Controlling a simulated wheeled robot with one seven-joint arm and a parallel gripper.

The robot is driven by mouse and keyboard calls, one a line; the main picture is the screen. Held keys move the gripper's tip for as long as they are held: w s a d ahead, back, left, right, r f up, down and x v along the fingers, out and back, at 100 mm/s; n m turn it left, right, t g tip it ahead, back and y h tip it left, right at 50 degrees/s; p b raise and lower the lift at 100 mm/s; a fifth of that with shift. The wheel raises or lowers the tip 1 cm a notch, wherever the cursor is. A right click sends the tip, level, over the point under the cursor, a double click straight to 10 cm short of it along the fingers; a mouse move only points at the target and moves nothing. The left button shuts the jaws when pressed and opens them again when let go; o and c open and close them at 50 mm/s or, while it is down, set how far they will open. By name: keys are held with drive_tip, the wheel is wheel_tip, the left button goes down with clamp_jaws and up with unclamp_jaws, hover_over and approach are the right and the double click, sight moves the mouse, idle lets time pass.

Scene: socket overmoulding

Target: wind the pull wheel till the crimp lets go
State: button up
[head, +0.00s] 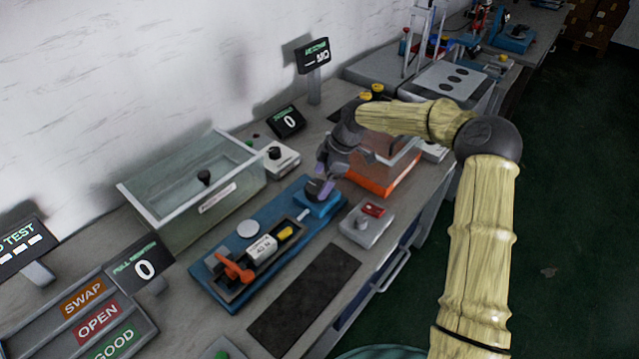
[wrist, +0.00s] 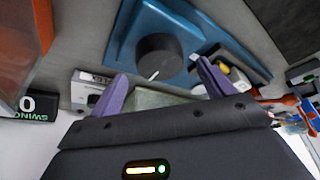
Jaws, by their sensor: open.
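The pull wheel looks to be the dark round knob (head: 315,190) on the raised blue end of the pull rig. In the wrist view the knob (wrist: 157,57) carries a white pointer mark and lies just beyond my purple fingertips. My gripper (head: 328,178) hangs over the knob, open and empty, its fingers apart on either side of the knob's line; contact cannot be told. The blue rig (head: 208,262) also bears a white labelled block (head: 262,248), a yellow piece (head: 285,233) and an orange clamp (head: 234,270). The crimp itself is too small to make out.
A pull readout (head: 145,269) shows 0. A glass tank (head: 165,220) stands behind the rig. A grey box with a red top (head: 367,223) is to its right, an orange-based clear box (head: 385,180) beyond. A dark mat (head: 305,300) lies in front.

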sight(317, 190)
drive_tip(key=shift+x, duration=1.3)
drive_tip(key=c, duration=1)
drive_tip(key=shift+r+m, duration=0.1)
drive_tip(key=shift+m, duration=0.2)
